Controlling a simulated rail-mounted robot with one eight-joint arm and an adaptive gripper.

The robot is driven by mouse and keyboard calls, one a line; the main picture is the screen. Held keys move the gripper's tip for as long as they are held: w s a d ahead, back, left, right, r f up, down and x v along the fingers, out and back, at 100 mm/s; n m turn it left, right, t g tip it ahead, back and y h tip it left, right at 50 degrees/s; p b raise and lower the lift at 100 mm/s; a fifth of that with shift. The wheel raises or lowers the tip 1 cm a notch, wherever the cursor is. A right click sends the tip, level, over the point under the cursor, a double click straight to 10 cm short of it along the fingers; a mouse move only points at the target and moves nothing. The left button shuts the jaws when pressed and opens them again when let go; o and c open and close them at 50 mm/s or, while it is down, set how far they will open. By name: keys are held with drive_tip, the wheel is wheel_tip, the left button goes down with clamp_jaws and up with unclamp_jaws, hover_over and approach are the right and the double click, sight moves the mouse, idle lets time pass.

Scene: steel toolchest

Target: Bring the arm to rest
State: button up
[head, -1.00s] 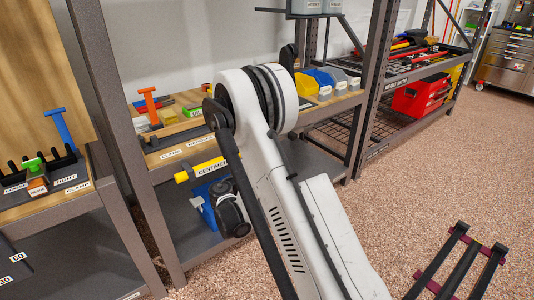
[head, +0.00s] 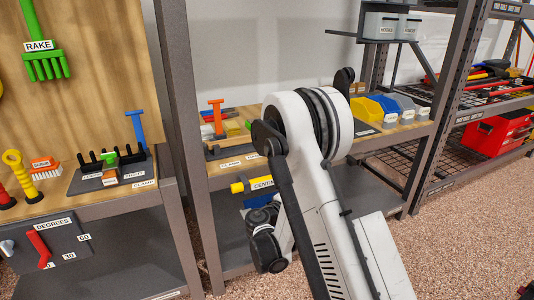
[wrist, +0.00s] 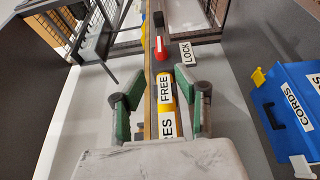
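My white arm (head: 340,215) fills the middle of the head view. It is folded at a large round joint and reaches down in front of the middle shelf bay. My gripper is not visible in the head view. In the wrist view my gripper (wrist: 154,92) is open, its two green-padded fingers apart with nothing held. A yellow bar (wrist: 167,93) labelled FREE shows in the gap between the fingers. I cannot tell its distance from them. In the head view a yellow bar (head: 239,187) with a partly covered label sits at the shelf's front edge, beside my arm.
A degrees panel (head: 50,245) with a red lever hangs left. Metal posts (head: 180,120) flank my arm. Open floor (head: 460,240) lies right.

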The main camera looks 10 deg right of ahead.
drive_tip(key=shift+r, duration=0.15)
drive_tip(key=s+r+m+g+y, duration=0.3)
drive_tip(key=s+r+y, duration=0.4)
drive_tip(key=s+r, duration=0.45)
drive_tip(key=s+a+r+m+y, duration=0.15)
drive_tip(key=s+a+y, duration=0.35)
drive_tip(key=s, duration=0.6)
drive_tip(key=s+a+r+m+y, duration=0.1)
drive_tip(key=s+a+m+y, duration=0.15)
drive_tip(key=s+a, duration=0.7)
wheel_tip(320, 180, up, 18)
drive_tip(key=s+d+p, duration=0.2)
drive_tip(key=p, duration=1.6)
drive_tip(key=shift+s+d+r+y, duration=0.25)
drive_tip(key=shift+s+d+y, duration=0.05)
drive_tip(key=shift+d+y, duration=0.05)
